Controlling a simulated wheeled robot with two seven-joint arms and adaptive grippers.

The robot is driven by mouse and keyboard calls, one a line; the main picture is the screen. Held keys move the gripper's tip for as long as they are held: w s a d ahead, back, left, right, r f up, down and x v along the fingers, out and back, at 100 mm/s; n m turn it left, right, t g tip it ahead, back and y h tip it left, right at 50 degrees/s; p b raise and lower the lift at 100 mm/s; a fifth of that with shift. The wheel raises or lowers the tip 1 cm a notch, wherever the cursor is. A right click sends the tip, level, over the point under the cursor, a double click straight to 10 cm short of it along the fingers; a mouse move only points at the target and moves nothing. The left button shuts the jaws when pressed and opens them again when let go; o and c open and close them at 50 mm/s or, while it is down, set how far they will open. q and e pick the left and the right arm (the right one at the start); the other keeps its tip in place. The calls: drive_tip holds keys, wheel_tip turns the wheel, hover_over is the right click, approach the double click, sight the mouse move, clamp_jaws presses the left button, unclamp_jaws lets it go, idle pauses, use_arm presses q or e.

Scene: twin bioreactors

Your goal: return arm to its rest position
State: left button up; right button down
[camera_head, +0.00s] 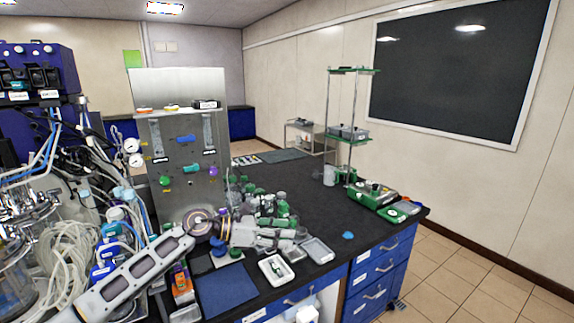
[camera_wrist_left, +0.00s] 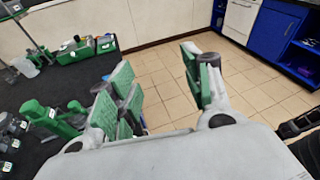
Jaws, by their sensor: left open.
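My left arm (camera_head: 135,275) comes in from the lower left and reaches over the dark bench (camera_head: 310,195). My left gripper (camera_head: 284,228) is above the bench, among green-capped items that partly blend with it. In the left wrist view the same gripper (camera_wrist_left: 160,75) has its two green-padded fingers spread apart with nothing between them; tiled floor shows through the gap. My right gripper does not show.
A metal tray (camera_head: 317,250), a white tray (camera_head: 273,270) and a blue mat (camera_head: 222,290) lie near the bench front. A steel panel (camera_head: 150,95) stands behind the arm. Tubing (camera_head: 70,255) crowds the left. A green-topped stand (camera_head: 352,70) and a green device (camera_head: 372,194) are right.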

use_arm(q)
wheel_tip(320, 180, up, 5)
drive_tip(key=d+n+t+h, duration=0.2)
drive_tip(key=n+t+h, duration=0.1)
drive_tip(key=n+t, duration=0.75)
drive_tip(key=s+a+f+n+t+y, duration=0.1)
drive_tip(key=s+a+f+n+y, duration=0.2)
drive_tip(key=a+f+n+y, duration=0.9)
drive_tip(key=s+a+f+n+y, duration=0.3)
drive_tip(key=a+f+n+y, duration=0.25)
drive_tip(key=n, duration=1.15)
drive_tip(key=s+a+f+n+g, duration=0.35)
drive_tip(key=s+f+g, duration=0.35)
drive_tip(key=s, duration=0.6)
drive_tip(key=s+a+f+n+g, duration=0.2)
drive_tip(key=s+f+n+g, duration=0.25)
drive_tip(key=s+f, duration=0.55)
drive_tip(key=s+f+g, duration=0.1)
drive_tip(key=s+f, duration=0.2)
drive_tip(key=f, duration=1.3)
drive_tip(key=s+f, duration=0.2)
drive_tip(key=f, duration=1.4)
drive_tip(key=s+a+f, duration=0.2)
drive_tip(key=s+f, duration=0.7)
drive_tip(key=s, duration=0.2)
drive_tip(key=s+a+f+g, duration=0.1)
drive_tip(key=s+f, duration=0.9)
drive_tip(key=s, duration=0.1)
drive_tip(key=shift+a, duration=0.4)
